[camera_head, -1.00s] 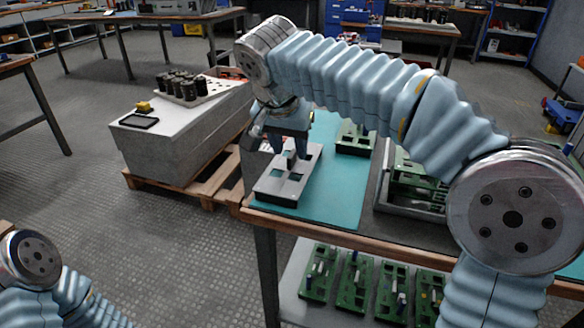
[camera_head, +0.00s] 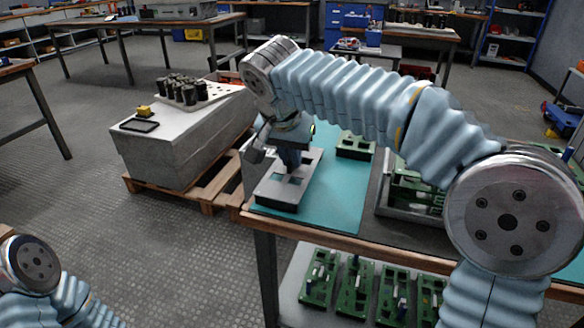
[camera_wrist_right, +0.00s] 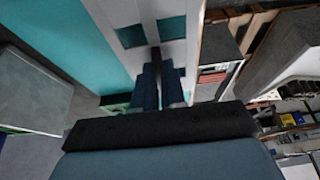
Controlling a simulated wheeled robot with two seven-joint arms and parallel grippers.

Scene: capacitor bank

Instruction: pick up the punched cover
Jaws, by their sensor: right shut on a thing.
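The punched cover (camera_head: 279,192) is a flat grey plate with square cut-outs and dark sides. In the head view it lies on the teal mat (camera_head: 335,203) near the table's left end. My right gripper (camera_head: 291,170) points down over the middle of the cover and is shut on its small upright dark grip, mostly hidden by the fingers. In the right wrist view the fingers (camera_wrist_right: 159,88) close on that grip, and the cover (camera_wrist_right: 145,12) with its teal-looking cut-outs lies beyond. My left gripper is out of view; only part of my left arm shows.
A green circuit board (camera_head: 355,146) lies on the mat behind the cover. A grey tray (camera_head: 407,208) with green boards stands to the right. Several boards lie on the lower shelf (camera_head: 290,297). A grey cabinet (camera_head: 160,165) on a pallet stands left of the table.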

